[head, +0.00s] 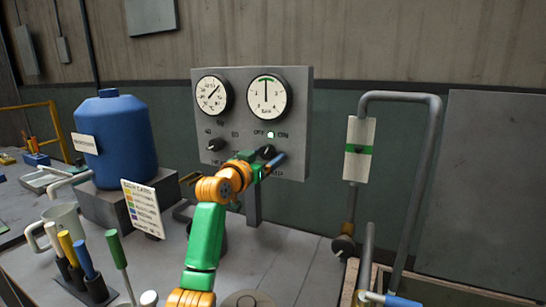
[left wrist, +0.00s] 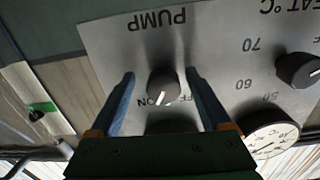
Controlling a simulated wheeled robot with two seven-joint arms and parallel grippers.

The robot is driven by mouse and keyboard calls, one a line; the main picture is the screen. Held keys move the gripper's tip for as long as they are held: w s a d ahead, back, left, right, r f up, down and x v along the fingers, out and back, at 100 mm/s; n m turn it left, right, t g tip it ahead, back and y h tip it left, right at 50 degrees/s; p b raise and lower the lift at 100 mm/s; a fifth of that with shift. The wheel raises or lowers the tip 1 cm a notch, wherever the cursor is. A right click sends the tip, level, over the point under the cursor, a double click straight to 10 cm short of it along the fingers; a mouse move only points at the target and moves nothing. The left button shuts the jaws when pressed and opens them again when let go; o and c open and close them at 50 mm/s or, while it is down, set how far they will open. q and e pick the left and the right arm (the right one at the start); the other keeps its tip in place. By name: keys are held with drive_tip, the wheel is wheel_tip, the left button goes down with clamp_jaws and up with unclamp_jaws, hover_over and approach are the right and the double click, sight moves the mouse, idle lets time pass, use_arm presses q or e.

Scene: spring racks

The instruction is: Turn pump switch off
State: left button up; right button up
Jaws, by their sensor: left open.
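In the left wrist view the panel appears upside down, and the knob's white mark points toward the ON side. In the head view the knob (head: 266,152) is partly hidden by my gripper. My left gripper (left wrist: 160,74) is open, with its blue fingers on either side of the knob; I cannot tell whether they touch it. My right gripper is not in view.
A second knob (head: 216,144) sits left on the panel, below two gauges (head: 266,96). A blue tank (head: 114,138), a label card (head: 143,208) and several coloured-handled tools stand at left. A grey pipe (head: 434,150) and a white plate with a green band (head: 359,150) are at right.

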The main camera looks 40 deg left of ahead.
use_arm(q)
drive_tip(key=shift+s+r, duration=0.3)
drive_tip(key=shift+s, duration=0.25)
drive_tip(key=shift+s+r, duration=0.25)
drive_tip(key=shift+s, duration=0.25)
drive_tip(key=c, duration=0.3)
drive_tip(key=shift+s+d+r, duration=0.1)
drive_tip(key=shift+s+d, duration=0.05)
drive_tip(key=c, duration=0.4)
clamp_jaws()
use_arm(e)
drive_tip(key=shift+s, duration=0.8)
use_arm(q)
drive_tip(key=shift+n, duration=0.3)
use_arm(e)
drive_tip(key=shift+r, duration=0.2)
use_arm(q)
drive_tip(key=n+p, duration=0.3)
drive_tip(key=n, duration=0.2)
drive_tip(key=shift+r+n, duration=0.1)
drive_tip(key=shift+n, duration=0.2)
drive_tip(key=n+p, duration=0.3)
drive_tip(key=n, duration=0.3)
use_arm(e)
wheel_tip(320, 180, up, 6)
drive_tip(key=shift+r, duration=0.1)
